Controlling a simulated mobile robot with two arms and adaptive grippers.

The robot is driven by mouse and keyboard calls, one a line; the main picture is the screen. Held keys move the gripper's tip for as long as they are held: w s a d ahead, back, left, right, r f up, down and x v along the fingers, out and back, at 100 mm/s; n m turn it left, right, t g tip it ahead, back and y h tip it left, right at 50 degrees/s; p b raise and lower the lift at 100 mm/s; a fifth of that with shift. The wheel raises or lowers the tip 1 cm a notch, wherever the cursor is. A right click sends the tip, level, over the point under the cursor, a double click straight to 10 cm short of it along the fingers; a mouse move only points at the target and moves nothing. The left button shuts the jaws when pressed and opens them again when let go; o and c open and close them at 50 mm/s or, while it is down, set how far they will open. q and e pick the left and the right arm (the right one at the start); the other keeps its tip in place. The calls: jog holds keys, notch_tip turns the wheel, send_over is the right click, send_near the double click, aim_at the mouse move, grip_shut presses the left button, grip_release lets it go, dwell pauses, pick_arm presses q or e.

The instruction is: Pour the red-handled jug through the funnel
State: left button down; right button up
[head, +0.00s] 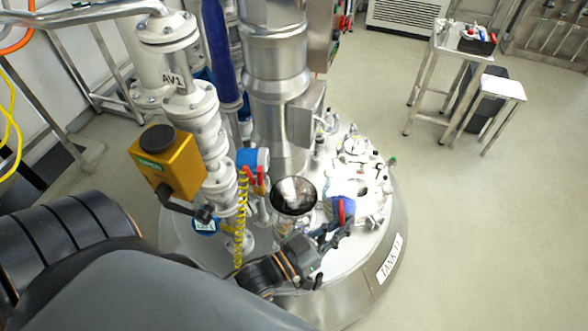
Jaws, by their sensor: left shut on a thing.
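The funnel (294,196) stands on the tank lid, its wide dark-rimmed mouth facing up, with a pale bright patch inside it. My left gripper (340,229) is just right of and below the funnel mouth in the head view. It is shut on the red-handled jug, whose red handle (341,210) shows above the fingers, beside a blue part. The jug's body is small and hard to make out here, so I cannot tell its tilt or whether anything flows. My right gripper is not in view.
The tank lid (345,265) is crowded with fittings. A valve column with a yellow actuator box (168,162) and a coiled yellow hose (241,220) stands left of the funnel. A steel column (277,90) rises behind. Floor to the right is clear up to a small table (455,42).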

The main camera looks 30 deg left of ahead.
aim_at(325, 199)
pick_arm(q)
jog(key=a+n+t+b, duration=0.1)
jog(key=n+b, duration=0.1)
jog(key=a+r+n+b, duration=0.1)
jog(key=n+b, duration=0.1)
jog(key=shift+a+r+t, duration=0.15)
jog(key=shift+a+t, duration=0.15)
jog(key=shift+t, duration=0.1)
jog(key=a+n+b, duration=0.1)
jog(key=b, duration=0.1)
jog(key=n+t+b, duration=0.1)
jog(key=b, duration=0.1)
jog(key=shift+a+f+n+y, duration=0.3)
jog(key=shift+a+n+y, duration=0.05)
jog(key=shift+n+y, duration=0.05)
jog(key=n+t+y+b, duration=0.1)
jog(key=n+b, duration=0.1)
jog(key=a+n+t+y+b, duration=0.1)
jog(key=n+b, duration=0.2)
jog(key=shift+f, duration=0.15)
jog(key=shift+s+a+n+t+y+b, duration=0.1)
jog(key=shift+a+n+t+y+b, duration=0.15)
jog(key=shift+n+y+b, duration=0.35)
jog(key=shift+a+n+t+y+b, duration=0.15)
jog(key=shift+a+n+y+b, duration=0.15)
jog(key=shift+n+b, duration=0.6)
jog(key=shift+a+n, duration=0.1)
jog(key=shift+n, duration=0.2)
jog(key=shift+a+n, duration=0.25)
jog(key=shift+n, duration=0.05)
